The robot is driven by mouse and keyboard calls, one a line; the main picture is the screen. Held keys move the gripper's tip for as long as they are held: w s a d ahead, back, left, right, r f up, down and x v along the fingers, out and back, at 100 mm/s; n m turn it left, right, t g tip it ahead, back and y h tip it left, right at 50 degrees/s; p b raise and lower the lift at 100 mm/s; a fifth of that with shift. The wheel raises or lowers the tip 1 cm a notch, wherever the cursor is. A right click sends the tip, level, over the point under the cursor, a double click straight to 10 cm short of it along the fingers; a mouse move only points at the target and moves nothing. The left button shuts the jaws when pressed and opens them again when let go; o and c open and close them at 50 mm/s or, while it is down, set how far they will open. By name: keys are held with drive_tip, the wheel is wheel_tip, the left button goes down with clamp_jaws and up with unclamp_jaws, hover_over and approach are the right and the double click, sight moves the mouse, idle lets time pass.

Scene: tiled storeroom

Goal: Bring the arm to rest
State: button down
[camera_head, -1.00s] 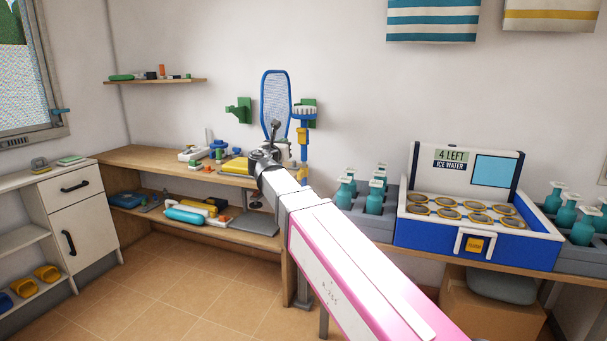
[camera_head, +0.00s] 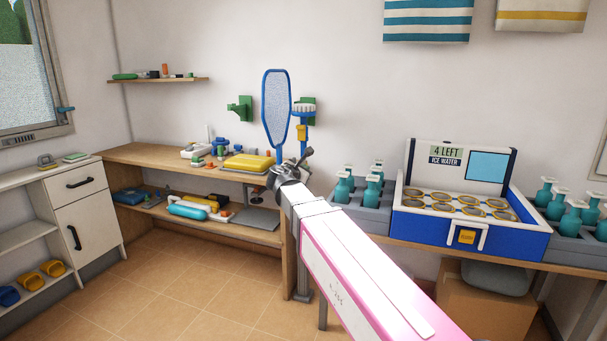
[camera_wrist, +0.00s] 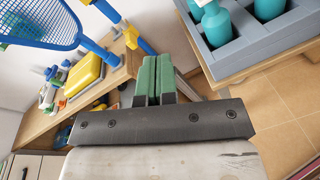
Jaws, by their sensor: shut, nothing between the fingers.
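My gripper (camera_head: 303,160) is at the end of my outstretched pink and white arm, in the middle of the head view. In the wrist view its two green fingers (camera_wrist: 153,76) lie side by side, closed with nothing between them. It is in free space in front of the wooden workbench (camera_head: 150,154). In the head view the blue racket (camera_head: 276,108) stands behind it. In the wrist view the racket (camera_wrist: 40,22) is at the upper left, apart from the fingers.
A yellow case (camera_head: 248,163) lies on the workbench. To the right are grey crates (camera_head: 362,219) with teal bottles and a blue ice-water cooler (camera_head: 470,236). A white cabinet (camera_head: 86,225) stands at the left. The tiled floor (camera_head: 190,285) between is clear.

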drive_tip(key=s+d+f+m+g+y, duration=0.1)
drive_tip(key=s+d+f+m+g, duration=0.25)
drive_tip(key=d+f+m, duration=0.5)
drive_tip(key=s+d+f+m+g, duration=0.3)
drive_tip(key=d+f+g, duration=0.15)
drive_tip(key=f, duration=0.75)
drive_tip(key=s+d+f+m+g+y, duration=0.3)
drive_tip(key=s+f+m, duration=0.4)
drive_tip(key=s+f, duration=0.1)
drive_tip(key=s+d+f+m+g+y, duration=0.3)
drive_tip(key=s+f+m, duration=0.4)
drive_tip(key=s+f, duration=0.1)
drive_tip(key=shift+s+f+m+g, duration=0.25)
drive_tip(key=shift+f+m+g, duration=0.1)
drive_tip(key=shift+f, duration=0.2)
